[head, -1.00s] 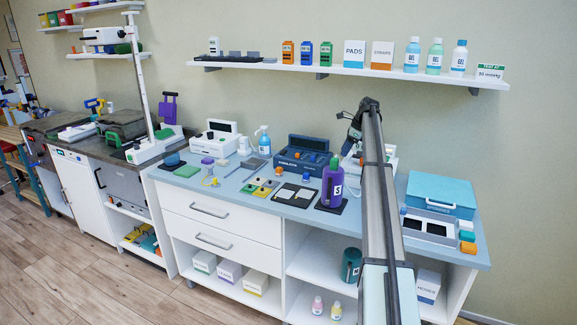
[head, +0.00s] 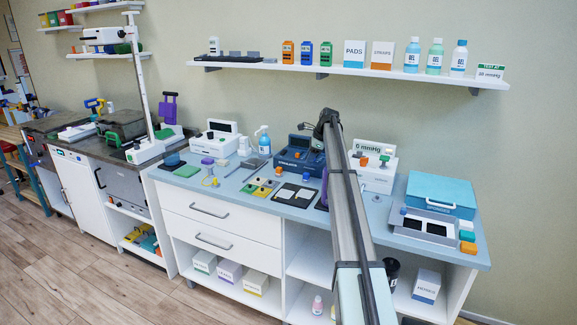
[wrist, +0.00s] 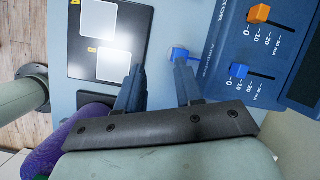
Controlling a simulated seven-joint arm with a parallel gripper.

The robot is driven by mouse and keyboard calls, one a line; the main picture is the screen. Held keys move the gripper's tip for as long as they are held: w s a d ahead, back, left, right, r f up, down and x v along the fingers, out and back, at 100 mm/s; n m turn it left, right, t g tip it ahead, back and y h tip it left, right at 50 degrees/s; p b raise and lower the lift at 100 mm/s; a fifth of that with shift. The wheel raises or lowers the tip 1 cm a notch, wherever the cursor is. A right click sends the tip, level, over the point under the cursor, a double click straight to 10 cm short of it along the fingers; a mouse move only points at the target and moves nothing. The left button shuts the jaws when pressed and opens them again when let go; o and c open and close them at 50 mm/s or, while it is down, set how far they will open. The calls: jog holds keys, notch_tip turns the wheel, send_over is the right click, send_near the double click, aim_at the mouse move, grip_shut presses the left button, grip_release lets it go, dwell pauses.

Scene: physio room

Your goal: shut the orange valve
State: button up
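In the head view, a white box (head: 376,178) with a "0 mmHg" display stands at the back of the bench, right of my arm. No orange valve shows clearly in the wrist view. My gripper (wrist: 158,85) is open and empty in the wrist view, above the bench between the pad mat and the stimulator. A small blue block (wrist: 180,53) shows by its right fingertip. My arm hides the gripper in the head view.
The stimulator (wrist: 272,50) has orange and blue sliders. A black mat (wrist: 95,68) holds two white pads. A purple bottle (wrist: 85,130) is close at lower left. A teal case (head: 441,194) and a pad tray (head: 428,228) stand at the right of the bench (head: 387,237).

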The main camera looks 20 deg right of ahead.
jog(key=w+a+f+n, duration=0.1)
jog(key=a+f, duration=0.1)
jog(key=a, duration=0.7)
jog(key=shift+w+f, duration=0.2)
jog(key=shift+w, duration=0.2)
notch_tip(320, 180, up, 15)
jog(key=n+g+h, duration=0.1)
jog(key=g+h, duration=0.3)
jog(key=h, duration=0.4)
send_over(364, 161)
jog(key=w+a, duration=0.2)
jog(key=a, duration=0.4)
jog(key=x, duration=1.3)
jog(key=shift+d, duration=0.2)
jog(key=shift+n, duration=0.3)
grip_shut()
